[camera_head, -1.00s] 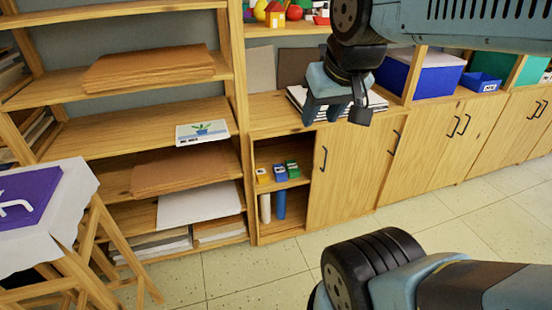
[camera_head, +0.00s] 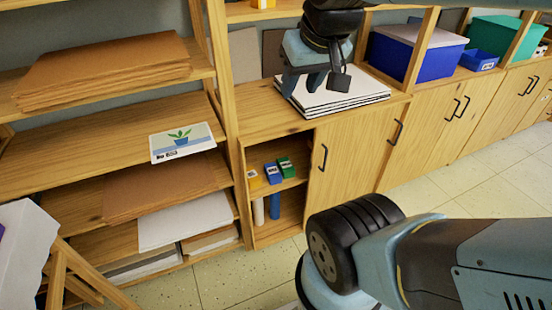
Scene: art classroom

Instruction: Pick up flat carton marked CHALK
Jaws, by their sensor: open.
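My gripper (camera_head: 315,84) is open and empty, fingers pointing down. In the picture it overlaps a stack of white boards (camera_head: 345,96) on the cabinet top; I cannot tell its height above them. In the open cubby below and to the left, three small cartons stand on a shelf: a yellow one (camera_head: 254,179), a blue one (camera_head: 273,174) and a green one (camera_head: 287,167). Each has a pale label too small to read. A small blue box (camera_head: 480,60) with a white label sits at the upper right, also unreadable. I cannot tell which is marked CHALK.
Shelves at left hold brown cardboard (camera_head: 105,72) and a plant picture (camera_head: 181,142). Rolls (camera_head: 274,205) stand below the cubby shelf. A large blue bin (camera_head: 415,55) and a green bin (camera_head: 497,38) sit at right. A white-covered stand (camera_head: 22,250) is at lower left. The right floor is clear.

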